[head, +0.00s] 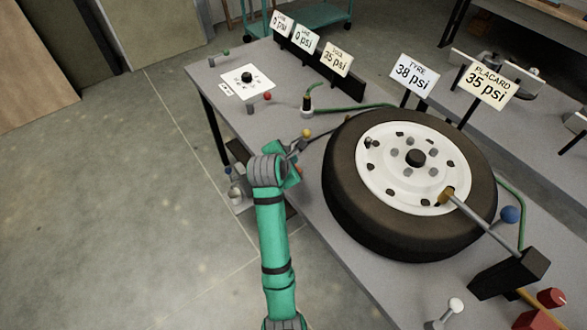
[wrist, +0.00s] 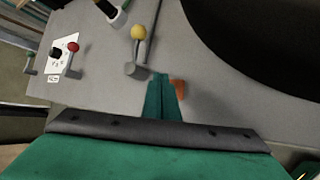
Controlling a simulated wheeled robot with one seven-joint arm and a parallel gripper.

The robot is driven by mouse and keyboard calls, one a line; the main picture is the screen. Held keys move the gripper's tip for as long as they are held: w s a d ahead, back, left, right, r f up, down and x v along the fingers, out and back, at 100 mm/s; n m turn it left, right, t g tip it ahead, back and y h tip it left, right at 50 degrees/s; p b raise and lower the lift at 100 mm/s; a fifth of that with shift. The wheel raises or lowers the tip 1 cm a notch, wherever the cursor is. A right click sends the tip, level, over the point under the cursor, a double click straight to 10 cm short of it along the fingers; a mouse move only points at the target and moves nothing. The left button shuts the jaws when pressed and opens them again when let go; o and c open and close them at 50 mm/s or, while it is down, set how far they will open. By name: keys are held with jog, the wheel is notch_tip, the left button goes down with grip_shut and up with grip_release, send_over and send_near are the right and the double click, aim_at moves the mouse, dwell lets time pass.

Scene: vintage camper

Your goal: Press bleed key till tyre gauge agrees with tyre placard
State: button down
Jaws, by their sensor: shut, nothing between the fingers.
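The tyre gauge card (head: 412,75) reads 38 psi. The tyre placard (head: 487,87) beside it reads 35 psi. Both stand behind the wheel (head: 344,185), which lies flat on the grey bench. My gripper (wrist: 160,78) is shut and empty, low over the bench left of the tyre. An orange piece (wrist: 180,88) shows just right of the fingertips, partly hidden by them; I cannot tell whether it is the bleed key or whether I touch it. A yellow-knobbed lever (wrist: 138,33) stands just beyond the fingertips; its knob also shows in the head view (head: 306,133).
A red-knobbed lever (head: 267,97) and a white dial plate (head: 247,79) sit at the bench's far left. Three more cards, including a tool card (head: 337,59) reading 35 psi, stand behind. A blue-knobbed lever (head: 510,214) and black block (head: 508,272) are at right.

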jog(key=shift+a+r, duration=0.1)
jog(key=shift+r, duration=1.35)
dwell(0.5)
jog(key=shift+s, duration=0.1)
jog(key=shift+w, duration=0.25)
dwell(0.7)
jog(key=shift+s+a, duration=0.1)
jog(key=shift+a, duration=0.15)
jog(key=shift+s+d, duration=0.1)
jog(key=shift+d, duration=0.45)
jog(key=shift+a, duration=0.1)
jog(key=shift+a, duration=0.15)
